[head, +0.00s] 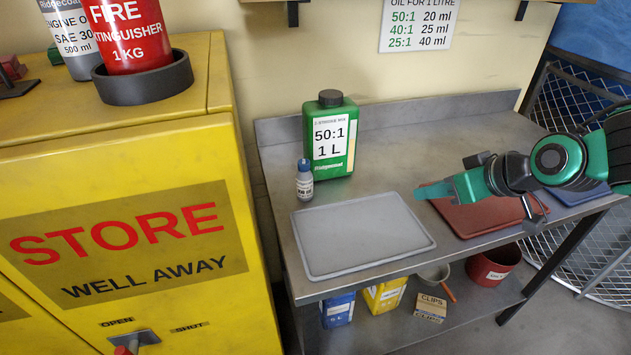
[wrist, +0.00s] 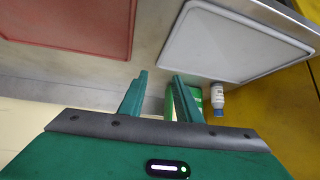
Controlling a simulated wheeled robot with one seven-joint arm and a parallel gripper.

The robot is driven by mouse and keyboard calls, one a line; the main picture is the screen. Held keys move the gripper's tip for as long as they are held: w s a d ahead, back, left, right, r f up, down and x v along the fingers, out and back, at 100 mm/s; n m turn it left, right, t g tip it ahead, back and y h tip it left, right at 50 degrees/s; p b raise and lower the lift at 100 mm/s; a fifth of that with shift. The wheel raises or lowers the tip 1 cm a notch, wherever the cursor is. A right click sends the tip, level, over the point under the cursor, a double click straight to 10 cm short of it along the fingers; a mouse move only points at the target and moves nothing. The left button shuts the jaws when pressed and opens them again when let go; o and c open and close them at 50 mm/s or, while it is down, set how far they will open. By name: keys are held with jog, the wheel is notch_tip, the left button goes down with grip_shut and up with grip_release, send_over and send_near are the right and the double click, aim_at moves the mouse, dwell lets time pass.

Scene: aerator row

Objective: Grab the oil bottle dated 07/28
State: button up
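A small white bottle with a blue-grey cap (head: 304,182) stands upright on the metal bench, in front of the green jug's left edge. Its label is too small to read, so no date shows. The wrist view also shows this small bottle (wrist: 217,99), right of the fingers. A larger grey engine oil bottle (head: 70,38) stands on the yellow cabinet, cut by the picture's top edge; no date is legible on it. My gripper (head: 428,190) is over the bench near the red tray, well right of the small bottle. The wrist view shows my gripper (wrist: 160,95) open, fingers apart.
A green 50:1 jug (head: 331,138) stands close behind the small bottle. A grey tray (head: 362,235) and a red tray (head: 482,215) lie on the bench. The yellow cabinet (head: 120,160) stands at the left, with a red fire extinguisher (head: 130,35) on top. Containers fill the lower shelf.

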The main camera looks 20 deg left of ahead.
aim_at(307, 162)
jog(key=a+r+n+y, duration=0.1)
jog(key=a+y, duration=0.1)
jog(key=a, duration=0.5)
jog(key=a+n+y, duration=0.1)
jog(key=a+y, duration=0.1)
jog(key=a, duration=0.6)
jog(key=a+r+n+y, duration=0.1)
jog(key=a+n, duration=0.1)
jog(key=a, duration=0.6)
jog(key=shift+s+a+r+y, duration=0.1)
jog(key=shift+s+r+y, duration=0.15)
jog(key=shift+r+y, duration=0.15)
jog(key=shift+x, duration=3.15)
jog(key=shift+s+f, duration=0.1)
jog(key=shift+f, duration=0.1)
grip_shut()
